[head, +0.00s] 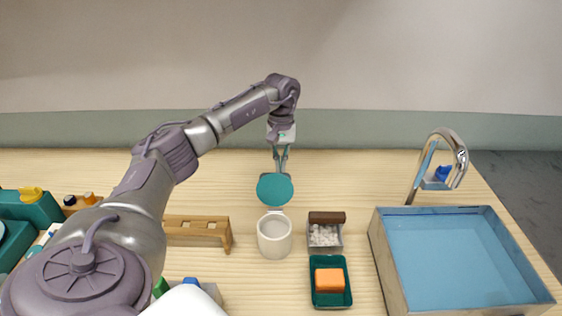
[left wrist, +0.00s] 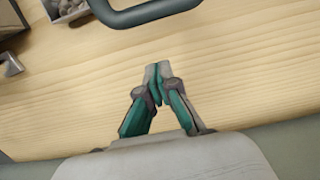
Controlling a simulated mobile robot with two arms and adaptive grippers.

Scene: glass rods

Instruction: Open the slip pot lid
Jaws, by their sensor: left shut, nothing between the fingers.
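The slip pot (head: 275,240) is a white round pot in the middle of the table in the head view. Its teal lid (head: 275,187) stands raised at the pot's back edge, and the pot's mouth is uncovered. My left gripper (head: 281,160) points down just behind the lid, which may hide its fingertips there. In the left wrist view its fingers (left wrist: 157,72) are together and empty over bare wood. A dark grey-green curved bar (left wrist: 150,14) lies ahead of them, apart from the tips; it may be part of the lid. My right gripper is not in view.
Right of the pot are an open box of pale pebbles (head: 324,236) and a green tray (head: 331,298) with an orange sponge (head: 330,281). A blue basin (head: 440,245) with a tap (head: 455,150) stands further right. A wooden rack (head: 198,230) is left. The table behind is clear.

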